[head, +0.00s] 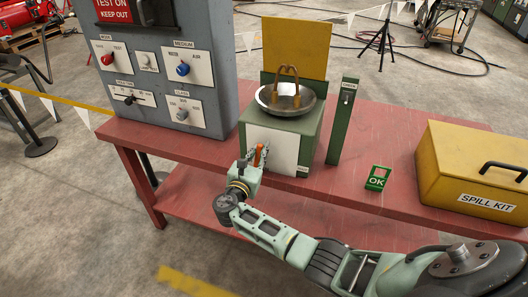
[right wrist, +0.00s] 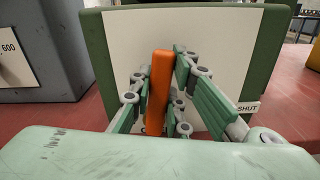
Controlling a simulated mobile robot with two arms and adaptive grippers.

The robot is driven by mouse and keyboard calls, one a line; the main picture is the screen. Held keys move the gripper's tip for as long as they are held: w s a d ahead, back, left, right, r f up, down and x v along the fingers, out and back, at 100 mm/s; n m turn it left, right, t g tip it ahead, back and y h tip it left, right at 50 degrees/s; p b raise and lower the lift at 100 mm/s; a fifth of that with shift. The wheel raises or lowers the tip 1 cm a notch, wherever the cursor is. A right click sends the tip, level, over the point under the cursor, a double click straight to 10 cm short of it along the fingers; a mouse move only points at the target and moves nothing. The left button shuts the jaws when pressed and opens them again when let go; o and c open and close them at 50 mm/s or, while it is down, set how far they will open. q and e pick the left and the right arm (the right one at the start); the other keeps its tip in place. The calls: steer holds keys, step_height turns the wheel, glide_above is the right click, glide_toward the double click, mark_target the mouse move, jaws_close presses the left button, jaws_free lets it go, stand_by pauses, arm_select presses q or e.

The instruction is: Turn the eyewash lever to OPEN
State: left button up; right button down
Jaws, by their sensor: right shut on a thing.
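The orange eyewash lever (head: 259,154) stands close to upright in front of the white front plate (head: 281,150) of the green eyewash stand (head: 312,128). In the right wrist view the lever (right wrist: 158,90) stands between the fingers of my right gripper (right wrist: 162,85), which is shut on it. In the head view my right gripper (head: 252,162) reaches the plate's left part from below. A SHUT label (right wrist: 247,107) sits at the plate's lower right; no OPEN label is readable. A metal bowl (head: 300,103) with brass spouts tops the stand. My left gripper is not in view.
The stand is on a red table (head: 400,130). A grey control panel (head: 165,60) with knobs is at left. A green post (head: 342,125) is close on the right. Further right are an OK block (head: 377,178) and a yellow SPILL KIT box (head: 450,170).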

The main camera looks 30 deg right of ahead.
steer(key=shift+w+a+n, duration=0.4)
steer(key=shift+n, duration=0.4)
steer(key=c, duration=1.6)
jaws_free()
steer(key=shift+w, duration=0.1)
steer(key=shift+c, duration=0.2)
steer(key=v, duration=1.2)
